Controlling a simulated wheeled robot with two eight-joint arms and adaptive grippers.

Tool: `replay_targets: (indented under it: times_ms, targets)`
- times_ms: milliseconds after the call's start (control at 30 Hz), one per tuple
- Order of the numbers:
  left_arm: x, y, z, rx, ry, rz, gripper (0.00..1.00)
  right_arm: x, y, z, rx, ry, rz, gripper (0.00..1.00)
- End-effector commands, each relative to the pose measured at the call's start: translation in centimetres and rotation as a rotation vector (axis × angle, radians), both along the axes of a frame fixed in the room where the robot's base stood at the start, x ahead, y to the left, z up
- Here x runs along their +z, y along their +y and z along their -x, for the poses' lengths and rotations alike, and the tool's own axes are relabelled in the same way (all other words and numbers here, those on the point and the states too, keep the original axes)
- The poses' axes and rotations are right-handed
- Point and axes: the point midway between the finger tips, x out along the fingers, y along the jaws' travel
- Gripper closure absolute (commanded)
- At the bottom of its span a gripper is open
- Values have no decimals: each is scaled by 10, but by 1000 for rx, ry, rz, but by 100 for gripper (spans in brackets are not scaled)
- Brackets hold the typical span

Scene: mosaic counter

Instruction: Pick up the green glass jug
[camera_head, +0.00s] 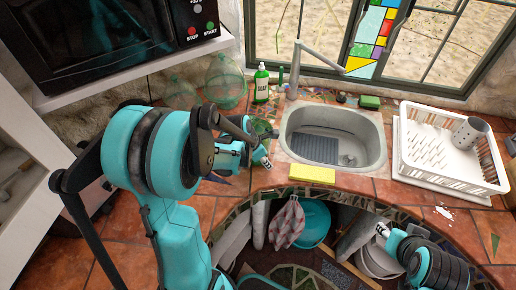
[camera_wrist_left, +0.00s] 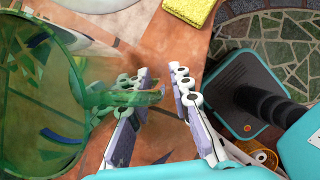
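The green glass jug (camera_wrist_left: 40,100) fills the left side of the left wrist view. It is see-through, and its handle sticks out toward my left gripper (camera_wrist_left: 158,98). The gripper is open, and the handle's outer end shows between its fingers, overlapping the left finger; I cannot tell whether they touch. In the head view the jug (camera_head: 264,130) is a small green patch on the tiled counter, mostly hidden behind my left gripper (camera_head: 264,160) and arm. My right gripper (camera_head: 382,230) is low at the right, in front of the counter; its fingers are too small to read.
A green soap bottle (camera_head: 261,84) and clear greenish glass vessels (camera_head: 225,82) stand behind. A white dish rack (camera_head: 440,172) with a grey cup (camera_head: 470,132) is at the right. A microwave (camera_head: 95,40) overhangs the left.

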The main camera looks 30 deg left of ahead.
Motion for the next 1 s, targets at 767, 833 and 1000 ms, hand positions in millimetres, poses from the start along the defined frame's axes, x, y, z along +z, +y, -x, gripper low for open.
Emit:
replay_targets:
  times_ms: [767,833,1000]
  targets:
    - [6,0,0,-1,-1,-1,100,3,0,0,0,0,0,60]
    - [11,0,1,-1,-1,-1,100,5,0,0,0,0,0,60]
    - [35,0,1,-1,-1,-1,100,14,0,0,0,0,0,60]
